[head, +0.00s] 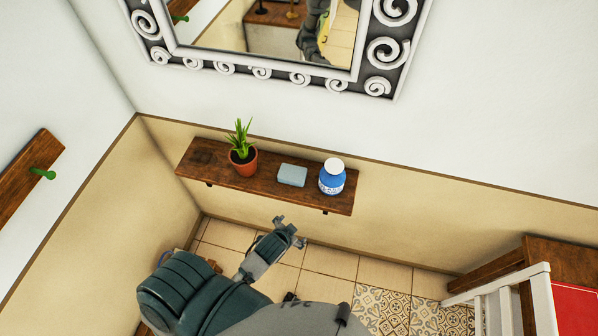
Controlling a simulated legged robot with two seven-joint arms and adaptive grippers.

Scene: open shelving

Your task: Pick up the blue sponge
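The blue sponge (292,175) is a pale blue block lying flat on the wooden wall shelf (208,157). It sits between a potted plant and a blue bottle, apart from both. My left gripper (290,226) is in front of the shelf and lower in the picture than the sponge, not touching it. Its fingers look spread apart with nothing between them. My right gripper does not show.
The potted plant (243,160) stands left of the sponge and the blue bottle with a white cap (332,178) stands right. A framed mirror (270,35) hangs above. A white railing (505,300) and a wooden cabinet (560,256) are at lower right. A wall rack (30,175) is at left.

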